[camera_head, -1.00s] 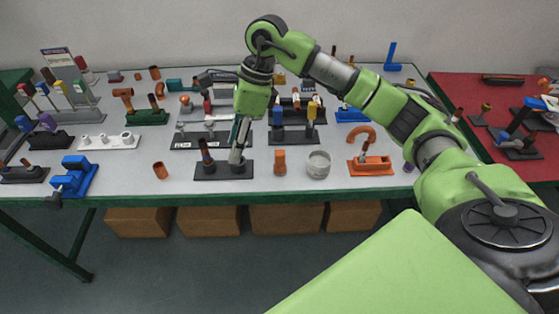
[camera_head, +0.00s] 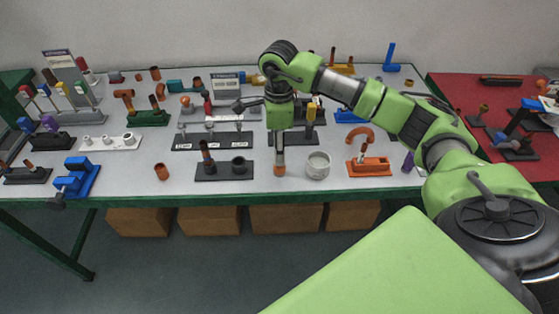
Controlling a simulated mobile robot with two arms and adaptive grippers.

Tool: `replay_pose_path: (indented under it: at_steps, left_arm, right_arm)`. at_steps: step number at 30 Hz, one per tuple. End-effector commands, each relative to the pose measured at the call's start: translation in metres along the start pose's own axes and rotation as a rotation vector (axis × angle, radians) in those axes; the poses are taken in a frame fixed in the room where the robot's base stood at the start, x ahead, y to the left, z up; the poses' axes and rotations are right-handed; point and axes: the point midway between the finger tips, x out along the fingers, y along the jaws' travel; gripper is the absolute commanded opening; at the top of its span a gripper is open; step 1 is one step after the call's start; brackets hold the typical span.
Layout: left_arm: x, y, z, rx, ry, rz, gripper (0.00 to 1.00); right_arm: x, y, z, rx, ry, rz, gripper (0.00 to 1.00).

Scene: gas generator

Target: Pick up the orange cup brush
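A small orange-brown cylindrical piece (camera_head: 280,170) stands at the front middle of the table and may be the orange cup brush; its shape is too small to be sure. My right gripper (camera_head: 279,152) points down directly over it, with the fingertips at or just above its top. The fingers look narrow, and I cannot tell whether they are open or touch the piece. The gripper partly hides its top. My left gripper is not in view.
A dark stand (camera_head: 222,172) with a brown-tipped peg is just left of the piece. A whitish round cup (camera_head: 318,166) stands close on the right, and an orange holder (camera_head: 369,168) farther right. Several tool racks fill the table behind. The table's front edge (camera_head: 300,189) is near.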

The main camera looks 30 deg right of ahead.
Motion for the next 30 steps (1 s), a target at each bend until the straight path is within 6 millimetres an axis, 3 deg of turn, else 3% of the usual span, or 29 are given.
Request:
replay_pose_path:
  at_steps: [7,16,20,21,30]
  left_arm:
    - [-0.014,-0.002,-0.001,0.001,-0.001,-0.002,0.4]
    - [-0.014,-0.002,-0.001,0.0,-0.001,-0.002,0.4]
    - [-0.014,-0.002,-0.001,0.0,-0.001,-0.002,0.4]
    - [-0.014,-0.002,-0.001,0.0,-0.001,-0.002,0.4]
    - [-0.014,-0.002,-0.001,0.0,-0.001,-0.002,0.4]
  right_arm:
    - [0.035,0.002,-0.001,-0.001,0.002,0.004,0.39]
    - [0.043,0.001,-0.001,-0.001,0.0,0.002,0.39]
    - [0.042,0.001,-0.001,-0.001,0.0,0.002,0.08]
    - [0.042,0.001,-0.001,-0.001,0.0,0.002,0.05]
    - [0.042,0.001,-0.001,-0.001,0.0,0.002,0.04]
